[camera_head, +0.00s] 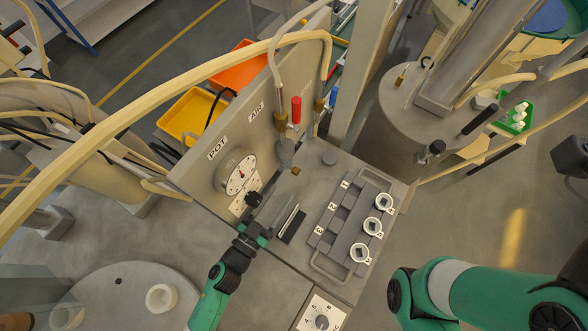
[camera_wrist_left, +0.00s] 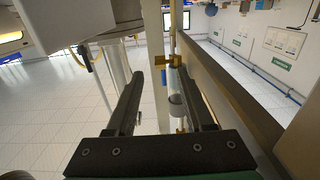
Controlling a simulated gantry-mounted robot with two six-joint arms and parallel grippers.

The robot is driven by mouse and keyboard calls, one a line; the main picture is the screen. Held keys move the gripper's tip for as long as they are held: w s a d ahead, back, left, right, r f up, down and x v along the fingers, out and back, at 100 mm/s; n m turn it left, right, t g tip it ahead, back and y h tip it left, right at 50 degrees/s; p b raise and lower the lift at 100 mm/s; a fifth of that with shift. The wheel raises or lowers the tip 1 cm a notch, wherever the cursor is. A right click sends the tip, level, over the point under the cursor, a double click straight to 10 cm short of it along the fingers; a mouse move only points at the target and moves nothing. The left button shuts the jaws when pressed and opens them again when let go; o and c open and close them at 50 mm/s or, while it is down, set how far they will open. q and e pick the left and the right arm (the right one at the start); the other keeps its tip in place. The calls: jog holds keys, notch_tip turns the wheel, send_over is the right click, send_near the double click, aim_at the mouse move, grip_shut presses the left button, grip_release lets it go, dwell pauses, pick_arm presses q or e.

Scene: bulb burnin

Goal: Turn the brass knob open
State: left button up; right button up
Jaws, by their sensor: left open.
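A small brass knob (camera_head: 296,171) sits low beside the grey upright panel (camera_head: 208,178), near the bench top. In the left wrist view a brass fitting (camera_wrist_left: 172,60) shows beyond and between the fingers, above a clear tube with a grey collar; I cannot tell whether it is the same knob. My left gripper (camera_head: 277,214) reaches in from below, in front of the panel and short of the knob. Its two dark fingers (camera_wrist_left: 172,100) are parallel and apart in the wrist view, with nothing seen gripped. My right arm shows at lower right; its gripper is out of frame.
A dial gauge (camera_head: 240,175) and black knob (camera_head: 253,199) are on the panel beside my left gripper. A red handle (camera_head: 296,108) and hoses hang above the brass knob. A grey rack (camera_head: 340,215) with white-ringed sockets stands to the right.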

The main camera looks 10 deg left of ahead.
aim_at(296, 172)
pick_arm(q)
jog(key=b+x, duration=0.2)
jog(key=x, duration=0.7)
jog(key=shift+w, duration=0.1)
grip_shut()
